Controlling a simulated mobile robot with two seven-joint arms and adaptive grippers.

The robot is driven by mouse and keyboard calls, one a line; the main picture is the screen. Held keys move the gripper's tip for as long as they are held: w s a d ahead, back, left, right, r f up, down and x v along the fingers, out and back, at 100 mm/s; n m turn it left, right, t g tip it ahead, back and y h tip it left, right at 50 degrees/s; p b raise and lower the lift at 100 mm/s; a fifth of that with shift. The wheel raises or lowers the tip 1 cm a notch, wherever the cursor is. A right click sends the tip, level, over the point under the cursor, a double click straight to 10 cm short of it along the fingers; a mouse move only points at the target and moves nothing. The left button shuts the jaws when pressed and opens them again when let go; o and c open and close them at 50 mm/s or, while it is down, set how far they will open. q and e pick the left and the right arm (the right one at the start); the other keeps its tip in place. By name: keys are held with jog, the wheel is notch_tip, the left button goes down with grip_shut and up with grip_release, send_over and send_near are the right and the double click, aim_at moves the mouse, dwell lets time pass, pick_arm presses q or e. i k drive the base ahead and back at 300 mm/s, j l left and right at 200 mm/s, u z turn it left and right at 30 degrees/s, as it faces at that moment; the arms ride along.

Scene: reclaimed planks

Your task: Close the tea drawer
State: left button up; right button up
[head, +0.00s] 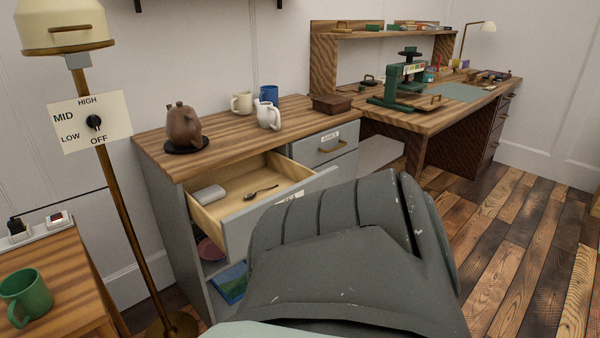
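The tea drawer (240,222), with a pale wood inside and a grey front, is pulled well out of the grey cabinet (172,215) under a striped wood top. Its label, partly covered, appears to read TEA. A large dark grey form close to the camera, perhaps part of my arm, hides the lower right of the drawer front and any handle there. Neither gripper shows in the head view.
A shut labelled drawer (325,146) is to the right. A brown teapot (183,125), a white jug (267,115) and mugs stand on the cabinet top. A lamp pole (122,217) stands left of the cabinet. Plank floor (503,240) is clear at right.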

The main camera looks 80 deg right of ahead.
aim_at(230, 221)
jog(key=z, duration=2.3)
